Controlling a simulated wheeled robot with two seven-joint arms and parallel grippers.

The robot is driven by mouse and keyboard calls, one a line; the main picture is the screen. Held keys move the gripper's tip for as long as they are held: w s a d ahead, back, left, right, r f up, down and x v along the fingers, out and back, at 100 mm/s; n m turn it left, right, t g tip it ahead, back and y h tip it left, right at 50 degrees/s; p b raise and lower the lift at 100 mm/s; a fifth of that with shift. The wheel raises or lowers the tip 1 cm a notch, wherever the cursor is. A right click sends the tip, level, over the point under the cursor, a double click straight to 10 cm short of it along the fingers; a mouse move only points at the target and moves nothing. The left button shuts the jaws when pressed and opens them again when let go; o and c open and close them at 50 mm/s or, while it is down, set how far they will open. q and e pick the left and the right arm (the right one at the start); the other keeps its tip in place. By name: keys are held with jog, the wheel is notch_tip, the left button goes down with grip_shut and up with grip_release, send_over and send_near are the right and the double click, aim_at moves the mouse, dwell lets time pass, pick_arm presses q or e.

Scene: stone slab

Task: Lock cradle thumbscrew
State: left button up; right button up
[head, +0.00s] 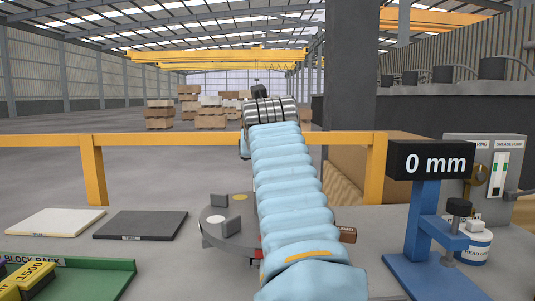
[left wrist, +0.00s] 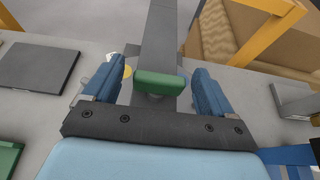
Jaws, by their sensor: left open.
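A round grey fixture (head: 222,226), which looks like the cradle, stands on the slab, partly hidden behind my blue-sleeved left arm in the head view. In the left wrist view my left gripper (left wrist: 157,70) is open, with blue fingers on either side of a green bar-shaped handle (left wrist: 160,84), perhaps the thumbscrew. A grey bar (left wrist: 160,35) extends beyond the handle. There are gaps between the handle and both fingers. The gripper's fingers are hidden in the head view. My right gripper is in neither view.
A blue gauge stand (head: 425,220) with a "0 mm" display (head: 431,161) stands at right, beside a grease pump panel (head: 484,165). A pale plate (head: 54,222), a dark plate (head: 140,225) and a green block rack (head: 105,275) lie at left. A yellow rail (head: 210,139) runs behind.

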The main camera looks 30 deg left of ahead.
pick_arm(q)
jog(key=shift+w+a+f, duration=0.15)
jog(key=shift+w+a, duration=0.05)
jog(key=shift+w, duration=0.15)
jog(key=shift+c, duration=0.4)
jog(key=c, duration=0.9)
jog(key=shift+m+h, duration=0.3)
jog(key=shift+h, duration=0.1)
jog(key=m+t+h, duration=0.1)
jog(key=m+h, duration=0.1)
jog(key=h, duration=0.1)
jog(key=m+t+h, duration=0.1)
jog(key=m+h, duration=0.2)
jog(key=shift+m, duration=0.3)
jog(key=m+h, duration=0.3)
jog(key=m+g+h, duration=0.1)
jog(key=m+h, duration=0.1)
jog(key=h, duration=0.1)
jog(key=shift+m+g+h, duration=0.3)
jog(key=shift+m+h, duration=0.1)
